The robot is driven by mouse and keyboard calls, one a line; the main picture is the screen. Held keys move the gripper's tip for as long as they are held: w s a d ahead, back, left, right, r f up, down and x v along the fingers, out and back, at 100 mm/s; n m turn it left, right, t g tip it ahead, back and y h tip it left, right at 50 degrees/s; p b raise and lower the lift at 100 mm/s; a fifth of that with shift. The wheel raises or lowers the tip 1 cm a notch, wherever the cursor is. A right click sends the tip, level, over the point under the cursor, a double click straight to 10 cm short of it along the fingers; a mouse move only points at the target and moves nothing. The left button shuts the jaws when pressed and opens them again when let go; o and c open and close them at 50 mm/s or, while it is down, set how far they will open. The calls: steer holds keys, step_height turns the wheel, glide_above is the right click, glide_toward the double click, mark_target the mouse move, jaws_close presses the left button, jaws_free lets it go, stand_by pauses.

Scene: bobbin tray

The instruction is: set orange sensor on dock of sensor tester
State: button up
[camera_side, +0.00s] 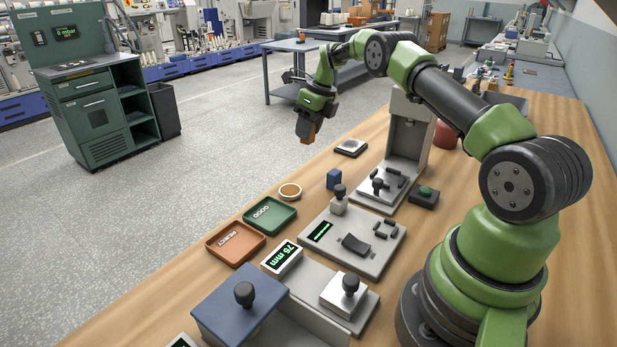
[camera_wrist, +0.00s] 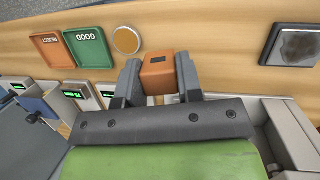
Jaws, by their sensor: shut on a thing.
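My gripper (camera_side: 308,120) is shut on the orange sensor (camera_side: 304,130), a small block held in the air beyond the table's left edge in the side view. In the wrist view the orange sensor (camera_wrist: 157,70) sits between both fingers, with a dark patch on its face. I cannot tell for sure which device is the sensor tester. A grey plate device (camera_side: 380,258) has a green display, a dark angled piece and a knobbed block. Behind it stands a tall column device (camera_side: 407,135) with a light base plate.
A green GOOD tray (camera_side: 283,222) and an orange REJECT tray (camera_side: 222,257) lie along the left edge. A dark pad with a grey top (camera_side: 351,147) lies farther back. A green-button box (camera_side: 425,195) is right of the column.

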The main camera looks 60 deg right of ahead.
steer(key=shift+d, duration=0.15)
step_height(320, 180, down, 10)
steer(key=shift+r, duration=0.2)
stand_by(0.4)
steer(key=shift+f, duration=0.15)
steer(key=o, duration=0.9)
